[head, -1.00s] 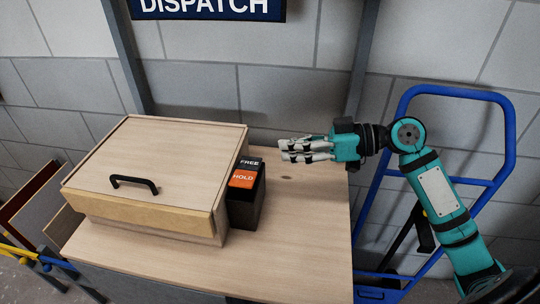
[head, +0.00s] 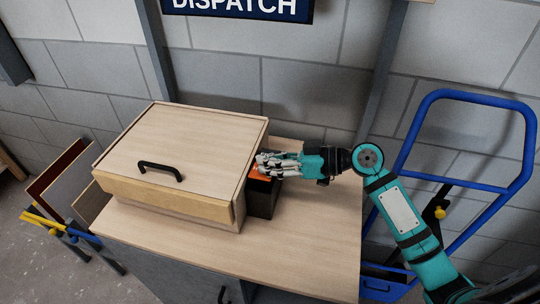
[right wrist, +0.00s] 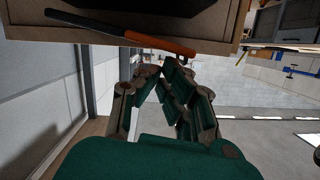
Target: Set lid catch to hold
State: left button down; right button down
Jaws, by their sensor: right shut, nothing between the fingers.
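A pale wooden box with a closed lid (head: 185,145) stands on the bench, a black handle (head: 160,170) on its lid. The lid catch (head: 262,200) is a dark block against the box's right side. Its orange HOLD face (head: 260,173) shows only partly below my fingers; the FREE face is hidden. My right gripper (head: 262,163) is shut and empty, its fingertips over the catch; I cannot tell whether they touch. In the right wrist view the catch's orange part (right wrist: 165,42) and black part show edge-on, close to the fingertips (right wrist: 160,72). My left gripper is out of view.
The wooden bench top (head: 320,215) is clear to the right of the catch. A blue hand truck (head: 480,98) stands at the right by the block wall. Boards in a rack (head: 62,175) stand at the left. A DISPATCH sign (head: 240,6) hangs above.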

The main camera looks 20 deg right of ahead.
jog(key=shift+f+b, duration=0.2)
jog(key=shift+b, duration=0.2)
jog(key=f+n+b, duration=0.1)
jog(key=b, duration=0.3)
jog(key=s+f+n+t+b, duration=0.1)
jog(key=n+b, duration=0.1)
jog(key=b, duration=0.1)
jog(key=shift+s+a+h+b, duration=0.1)
jog(key=shift+a+h+b, duration=0.3)
jog(key=shift+r+n+b, duration=0.15)
jog(key=shift+n+b, duration=0.25)
jog(key=shift+b, duration=0.15)
jog(key=shift+r+t, duration=0.15)
jog(key=shift+t, duration=0.15)
